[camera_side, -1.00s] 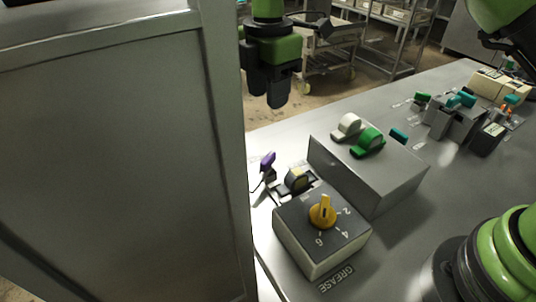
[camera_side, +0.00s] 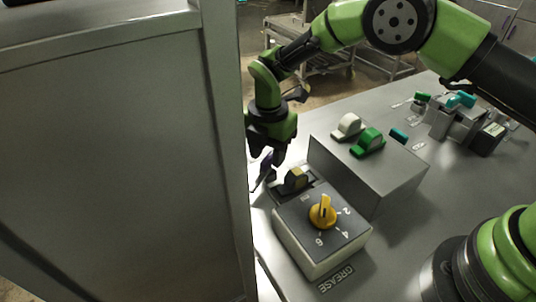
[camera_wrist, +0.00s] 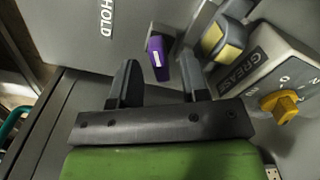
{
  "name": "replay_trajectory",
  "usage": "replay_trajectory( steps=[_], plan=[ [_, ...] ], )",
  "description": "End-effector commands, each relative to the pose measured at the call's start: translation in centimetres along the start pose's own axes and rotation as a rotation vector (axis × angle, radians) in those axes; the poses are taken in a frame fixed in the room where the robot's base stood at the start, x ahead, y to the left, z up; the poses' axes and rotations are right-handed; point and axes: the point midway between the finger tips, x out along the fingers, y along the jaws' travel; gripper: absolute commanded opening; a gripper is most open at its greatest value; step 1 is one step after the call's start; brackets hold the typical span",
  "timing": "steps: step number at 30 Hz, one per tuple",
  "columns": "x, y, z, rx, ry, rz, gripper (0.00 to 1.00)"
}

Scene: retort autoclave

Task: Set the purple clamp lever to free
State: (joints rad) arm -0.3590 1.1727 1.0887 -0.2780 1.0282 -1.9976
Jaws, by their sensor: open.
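The purple clamp lever (camera_wrist: 158,58) shows in the wrist view, just beyond my gripper and between the lines of its two fingers. It has a pale mark on its face. In the side view the lever (camera_side: 265,170) is mostly hidden behind my gripper. My gripper (camera_wrist: 160,78) is open, with a finger on either side, pointing at the lever. In the side view my gripper (camera_side: 266,165) hangs low over the lever at the table's left edge. I cannot tell whether a finger touches it.
A yellow-tipped dark switch (camera_side: 296,180) stands close to the lever. A grey box with a yellow knob (camera_side: 322,212) is in front. A box with a green handle (camera_side: 368,142) and a white handle (camera_side: 347,126) is to the right. A tall grey cabinet (camera_side: 120,170) fills the left.

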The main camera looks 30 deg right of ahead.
Motion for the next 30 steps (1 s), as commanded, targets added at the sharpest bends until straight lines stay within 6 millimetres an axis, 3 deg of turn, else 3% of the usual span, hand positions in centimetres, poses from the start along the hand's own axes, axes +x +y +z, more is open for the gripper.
replay_trajectory(
  steps=[4,12,13,18,30],
  plan=[
    [1.09,0.0,-0.01,0.001,0.0,0.0,0.41],
    [1.23,0.03,-0.01,0.001,0.0,0.002,0.41],
    [1.22,0.02,-0.01,0.001,0.0,0.002,0.39],
    [1.21,0.02,0.0,0.001,0.0,0.001,0.0],
    [1.2,0.01,-0.01,0.041,0.001,0.0,0.0]
  ],
)
